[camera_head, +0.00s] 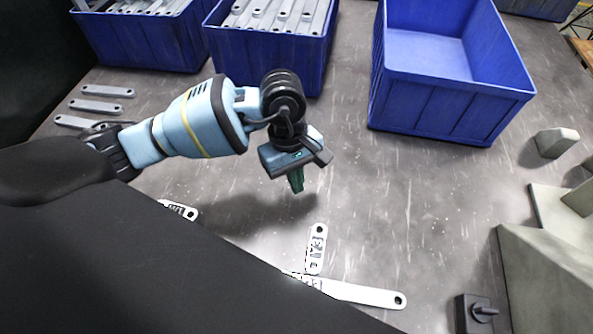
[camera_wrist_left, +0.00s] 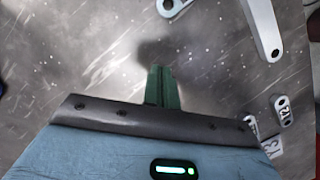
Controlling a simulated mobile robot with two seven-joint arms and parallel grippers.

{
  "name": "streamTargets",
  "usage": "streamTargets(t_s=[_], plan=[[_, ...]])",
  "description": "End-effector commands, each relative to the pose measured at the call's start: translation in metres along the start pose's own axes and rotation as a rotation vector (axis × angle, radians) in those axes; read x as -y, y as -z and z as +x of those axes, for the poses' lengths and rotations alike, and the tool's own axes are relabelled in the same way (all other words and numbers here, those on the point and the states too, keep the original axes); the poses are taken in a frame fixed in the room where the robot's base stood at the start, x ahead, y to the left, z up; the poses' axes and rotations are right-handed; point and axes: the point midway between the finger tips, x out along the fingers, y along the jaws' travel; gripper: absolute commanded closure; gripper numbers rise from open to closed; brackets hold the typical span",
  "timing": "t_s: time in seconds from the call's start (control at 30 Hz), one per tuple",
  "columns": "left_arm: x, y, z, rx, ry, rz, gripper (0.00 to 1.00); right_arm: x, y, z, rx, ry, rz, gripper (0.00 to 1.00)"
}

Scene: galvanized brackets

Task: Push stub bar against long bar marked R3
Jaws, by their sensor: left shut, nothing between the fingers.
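A pale metal long bar (camera_head: 362,294) lies at the lower middle of the head view, its left part hidden by a dark shape. A short stub bar (camera_head: 316,250) lies roughly crosswise to it, lower end close to the long bar; I cannot tell if they touch. Both carry dark markings that I cannot read surely as R3. My left gripper (camera_head: 296,182) is shut and empty, fingers pointing down above bare table, beyond the stub bar. Its green fingers (camera_wrist_left: 162,88) are together in the left wrist view. My right gripper is not in view.
Another marked bar (camera_head: 180,209) is partly hidden at left. Blue bins stand at the back; one empty bin (camera_head: 443,101) is at right, one bin (camera_head: 268,52) holds bars. Grey blocks (camera_head: 556,141) and a black fixture (camera_head: 482,313) line the right. Table right of the gripper is clear.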

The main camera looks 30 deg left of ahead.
Motion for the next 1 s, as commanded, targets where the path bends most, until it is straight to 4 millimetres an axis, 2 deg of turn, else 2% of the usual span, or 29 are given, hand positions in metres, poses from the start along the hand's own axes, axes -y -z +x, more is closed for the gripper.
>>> streamTargets(t_s=[0.1, 0.3, 0.4, 0.6, 1.0], plan=[[0.000, -0.001, 0.024, 0.004, 0.003, 0.000, 1.00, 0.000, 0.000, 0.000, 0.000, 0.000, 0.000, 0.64], [0.000, -0.005, 0.056, 0.004, 0.001, 0.002, 1.00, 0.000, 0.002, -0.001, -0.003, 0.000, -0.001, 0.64], [0.000, -0.021, 0.057, 0.004, -0.001, 0.004, 1.00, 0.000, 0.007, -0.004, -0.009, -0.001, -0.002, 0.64], [0.000, -0.036, 0.062, 0.002, 0.000, 0.000, 1.00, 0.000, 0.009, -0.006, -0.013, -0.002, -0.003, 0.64], [0.000, -0.039, 0.063, 0.001, 0.000, -0.001, 1.00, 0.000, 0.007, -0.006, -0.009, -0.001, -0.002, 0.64]])
